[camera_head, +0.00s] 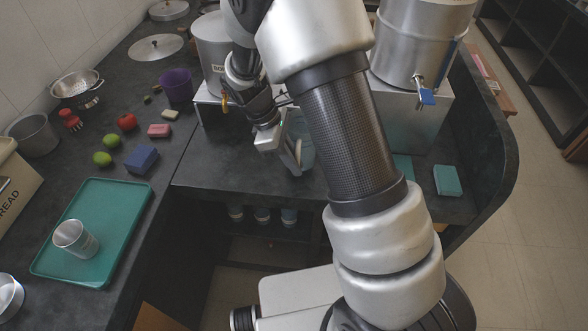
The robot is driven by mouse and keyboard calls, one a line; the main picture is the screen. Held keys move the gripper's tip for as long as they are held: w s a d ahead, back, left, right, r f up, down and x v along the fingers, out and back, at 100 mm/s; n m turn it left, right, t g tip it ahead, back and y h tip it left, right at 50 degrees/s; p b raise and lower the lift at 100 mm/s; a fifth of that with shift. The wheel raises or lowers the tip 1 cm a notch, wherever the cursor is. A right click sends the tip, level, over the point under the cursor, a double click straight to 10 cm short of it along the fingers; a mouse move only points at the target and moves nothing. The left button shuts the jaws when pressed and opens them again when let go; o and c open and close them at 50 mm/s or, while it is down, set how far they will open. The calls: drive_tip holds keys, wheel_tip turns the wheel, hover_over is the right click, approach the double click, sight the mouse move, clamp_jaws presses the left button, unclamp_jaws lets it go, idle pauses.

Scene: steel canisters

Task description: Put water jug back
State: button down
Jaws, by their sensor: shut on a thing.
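A bluish, see-through water jug (307,153) shows only in part at the middle of the dark counter, behind my gripper and arm. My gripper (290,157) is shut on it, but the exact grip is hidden. I cannot tell whether the jug touches the counter or is held just above it. A large steel canister (420,45) with a blue-handled tap (427,97) stands on a steel stand at the right. Another steel canister (211,55) with a yellow-handled tap (225,103) stands on a steel stand to the left of my arm.
A green tray (105,205) with a steel cup (76,239) lies on the left counter. Fruit, a purple cup (177,85), a blue block (141,158) and a colander (77,83) are behind it. A teal block (447,181) lies at right. Counter left of my gripper is clear.

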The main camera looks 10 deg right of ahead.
drive_tip(key=shift+f, duration=1.4)
drive_tip(key=shift+f, duration=0.15)
drive_tip(key=c, duration=1.8)
unclamp_jaws()
